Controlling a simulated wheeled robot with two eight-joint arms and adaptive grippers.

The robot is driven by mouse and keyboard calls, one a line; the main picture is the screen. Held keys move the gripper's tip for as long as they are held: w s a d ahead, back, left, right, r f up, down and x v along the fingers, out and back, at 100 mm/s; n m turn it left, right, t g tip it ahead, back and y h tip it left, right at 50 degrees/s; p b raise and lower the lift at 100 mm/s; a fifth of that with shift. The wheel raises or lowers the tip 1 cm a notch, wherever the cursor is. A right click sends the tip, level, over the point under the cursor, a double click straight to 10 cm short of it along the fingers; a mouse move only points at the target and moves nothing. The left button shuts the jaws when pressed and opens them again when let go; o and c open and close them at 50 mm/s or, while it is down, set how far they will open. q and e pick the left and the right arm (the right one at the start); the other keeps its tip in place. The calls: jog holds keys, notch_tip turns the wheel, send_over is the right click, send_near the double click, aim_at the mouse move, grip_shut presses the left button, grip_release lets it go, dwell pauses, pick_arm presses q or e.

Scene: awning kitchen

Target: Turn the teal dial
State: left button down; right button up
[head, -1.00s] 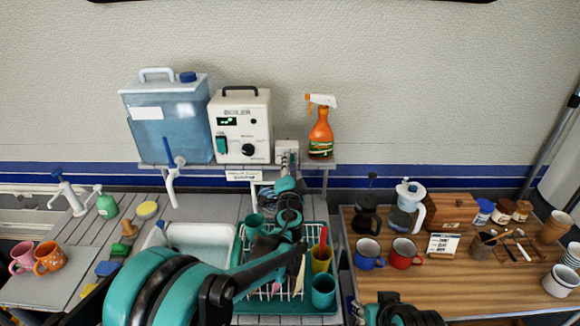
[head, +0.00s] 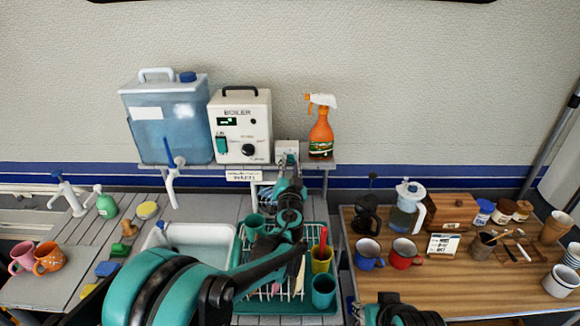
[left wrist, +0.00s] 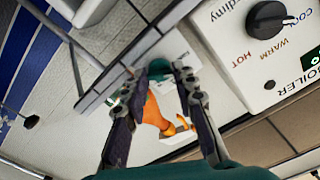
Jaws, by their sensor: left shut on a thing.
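The teal dial (left wrist: 158,68) is a small round knob on a pale box (head: 287,147) on the wall shelf, between the boiler and the orange spray bottle. In the left wrist view it sits between the fingertips of my left gripper (left wrist: 155,72), which is shut on it. In the head view my left gripper (head: 290,164) reaches up to the front of the box and covers much of the dial. The dial's marks cannot be read. Dark parts of my right arm show at the bottom edge of the head view; its fingers cannot be made out.
The white boiler (head: 240,126) with its own black knob (left wrist: 266,19) stands just left of the box. The orange spray bottle (head: 321,134) stands close on its right. A blue water container (head: 168,118) is further left. A green dish rack (head: 243,276) lies below my left arm.

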pick_arm(q)
jog(key=c, duration=1.2)
grip_release()
jog(key=shift+s, duration=0.15)
jog(key=s, duration=1.1)
jog(key=shift+s, duration=0.4)
